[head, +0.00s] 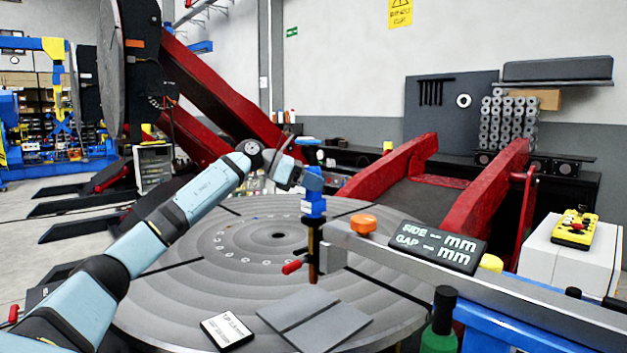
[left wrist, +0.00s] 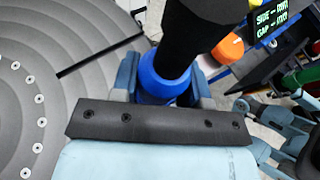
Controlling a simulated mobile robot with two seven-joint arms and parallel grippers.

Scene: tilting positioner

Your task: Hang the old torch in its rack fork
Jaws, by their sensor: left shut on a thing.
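My left gripper (head: 312,180) is shut on the old torch (head: 315,208), which has a blue body, a brass-coloured lower part and a red side lever. It holds the torch roughly upright above the round grey table, close to the left end of a grey beam (head: 450,277). I cannot tell whether torch and beam touch. In the left wrist view the torch's blue collar (left wrist: 163,86) and black upper part sit between the fingers (left wrist: 165,98). I cannot make out the rack fork clearly.
The round table (head: 180,285) carries a white label card (head: 227,331) and grey plates (head: 315,320). An orange knob (head: 363,225) and a dark display (head: 437,246) are by the beam. A green bottle (head: 440,325) stands in front. Red arms (head: 490,195) rise behind.

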